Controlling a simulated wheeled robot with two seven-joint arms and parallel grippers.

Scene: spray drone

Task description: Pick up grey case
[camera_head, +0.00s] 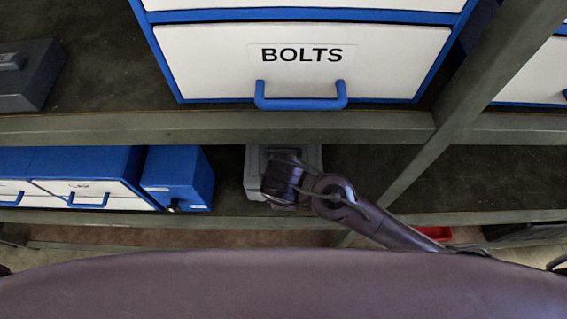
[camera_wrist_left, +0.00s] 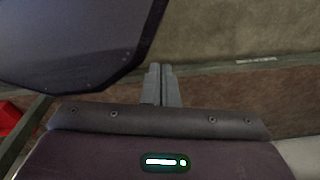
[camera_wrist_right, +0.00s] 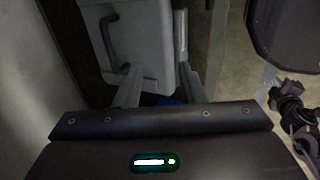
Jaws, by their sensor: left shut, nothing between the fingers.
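A light grey case (camera_head: 254,170) stands on the lower shelf in the head view, partly hidden behind my right arm's wrist. In the right wrist view the grey case (camera_wrist_right: 146,40) lies just beyond my right gripper (camera_wrist_right: 160,78), with its dark handle (camera_wrist_right: 110,38) on its left side. The right fingers are apart. One fingertip overlaps the handle's lower end in the picture; I cannot tell whether they touch. My left gripper (camera_wrist_left: 162,80) is shut and empty, away from the case, and is not visible in the head view.
A white drawer unit labelled BOLTS (camera_head: 300,60) stands on the upper shelf (camera_head: 220,127). A dark grey box (camera_head: 30,75) is at upper left. Blue-and-white drawers (camera_head: 85,170) and a blue box (camera_head: 178,178) stand left of the case. A slanted metal post (camera_head: 450,120) is to the right.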

